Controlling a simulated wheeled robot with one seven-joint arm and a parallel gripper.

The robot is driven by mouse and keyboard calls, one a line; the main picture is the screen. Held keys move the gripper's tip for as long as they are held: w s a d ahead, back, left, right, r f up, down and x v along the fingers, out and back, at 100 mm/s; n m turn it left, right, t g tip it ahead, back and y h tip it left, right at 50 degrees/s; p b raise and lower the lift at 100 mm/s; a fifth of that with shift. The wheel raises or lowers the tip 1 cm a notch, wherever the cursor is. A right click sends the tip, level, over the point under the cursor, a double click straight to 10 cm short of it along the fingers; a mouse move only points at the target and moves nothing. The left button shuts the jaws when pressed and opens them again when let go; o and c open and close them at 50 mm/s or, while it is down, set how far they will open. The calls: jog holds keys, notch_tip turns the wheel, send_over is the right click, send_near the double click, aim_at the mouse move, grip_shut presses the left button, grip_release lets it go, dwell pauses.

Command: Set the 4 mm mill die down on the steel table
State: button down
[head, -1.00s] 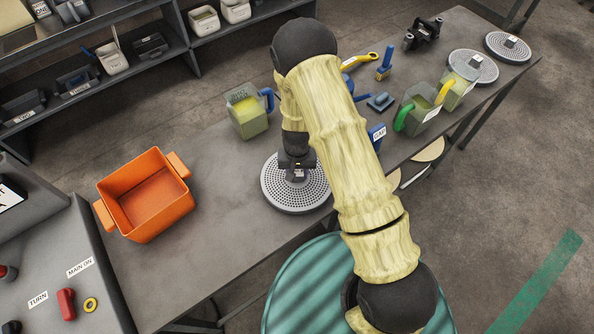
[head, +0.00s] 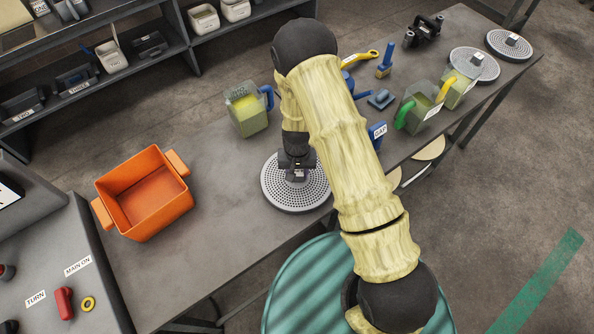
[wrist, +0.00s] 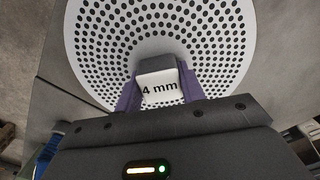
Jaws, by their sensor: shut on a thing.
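The 4 mm mill die (head: 284,194) is a round grey plate full of holes, with a block in its middle. It lies flat at the steel table's (head: 225,185) surface, near the front edge; I cannot tell whether it touches. In the wrist view the die (wrist: 95,50) fills the upper part and its block reads "4 mm". My gripper (head: 297,176) points down over the die's middle. In the wrist view its purple fingers (wrist: 160,92) are shut on the block from both sides. My arm hides part of the die's right side.
An orange bin (head: 145,195) stands left of the die. A jug with a blue handle (head: 247,112) stands behind it. Two green-tinted jugs (head: 415,110), brushes (head: 386,62) and two more dies (head: 510,44) are to the right. Bare table lies between bin and die.

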jog(key=shift+w, duration=0.1)
dwell(0.4)
jog(key=c, duration=0.9)
grip_release()
jog(key=shift+c, duration=0.2)
jog(key=o, duration=0.5)
jog(key=shift+s+f, duration=0.2)
jog(key=o, duration=0.4)
jog(key=shift+o, duration=0.2)
jog(key=shift+r, duration=0.1)
jog(key=shift+r+p, duration=3)
jog(key=shift+r, duration=1.5)
